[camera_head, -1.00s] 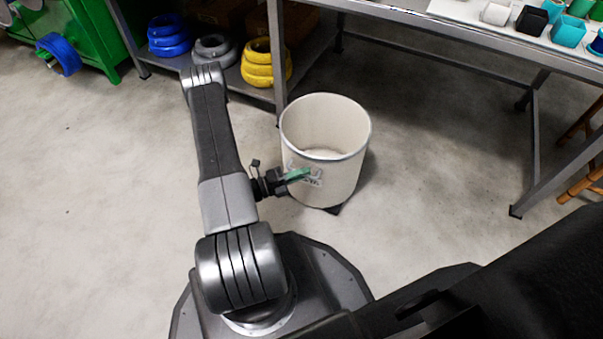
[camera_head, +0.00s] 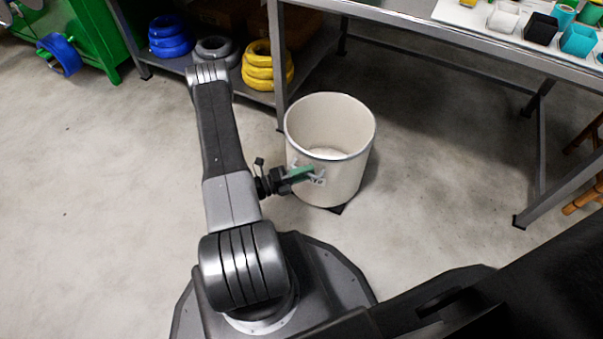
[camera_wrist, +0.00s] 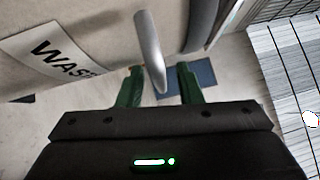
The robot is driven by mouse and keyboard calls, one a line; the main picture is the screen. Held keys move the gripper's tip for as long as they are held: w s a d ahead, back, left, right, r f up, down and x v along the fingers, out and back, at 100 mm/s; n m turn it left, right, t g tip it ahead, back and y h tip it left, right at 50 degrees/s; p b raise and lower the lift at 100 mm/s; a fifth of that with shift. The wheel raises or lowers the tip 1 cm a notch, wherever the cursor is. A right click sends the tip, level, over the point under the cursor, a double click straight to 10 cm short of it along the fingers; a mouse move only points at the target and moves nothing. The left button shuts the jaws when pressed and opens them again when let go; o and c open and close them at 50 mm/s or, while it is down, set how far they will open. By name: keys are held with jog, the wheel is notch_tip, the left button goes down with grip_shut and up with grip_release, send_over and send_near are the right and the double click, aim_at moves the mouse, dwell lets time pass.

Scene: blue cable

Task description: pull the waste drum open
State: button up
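The waste drum (camera_head: 345,180) is an off-white, open-topped cylinder with a grey rim, upright on a dark base on the floor. A label reading "WAS..." (camera_wrist: 62,62) shows on its side in the wrist view. A silver bar handle (camera_wrist: 149,45) stands out from the drum beside the label. My gripper (camera_wrist: 159,70) has green fingers on either side of the handle's lower end. The handle lies close to the left finger, and a gap shows toward the right finger. In the head view, my gripper (camera_head: 300,174) is at the drum's front left side.
A metal workbench (camera_head: 470,40) with several small containers stands behind and right of the drum. Its leg (camera_head: 277,60) is close behind the drum. Blue, grey and yellow cable coils (camera_head: 267,66) lie on a low shelf at back left. Floor is clear at left.

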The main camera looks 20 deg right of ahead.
jog(key=w+a+f+p, duration=0.1)
jog(key=a+f+p, duration=0.1)
jog(key=a, duration=1.1)
jog(key=shift+a+p, duration=0.35)
jog(key=shift+p, duration=0.05)
jog(key=shift+w+d+r, duration=0.1)
jog(key=shift+s+d+r+b, duration=0.25)
jog(key=shift+d+b, duration=0.2)
jog(key=shift+d, duration=1.8)
jog(key=shift+s+d+r+b, duration=0.1)
jog(key=shift+d+r+b, duration=0.35)
jog(key=shift+d, duration=1.8)
jog(key=shift+s+d+r+b, duration=0.2)
jog(key=shift+d+b, duration=0.3)
jog(key=shift+d, duration=1.75)
jog(key=shift+a, duration=0.1)
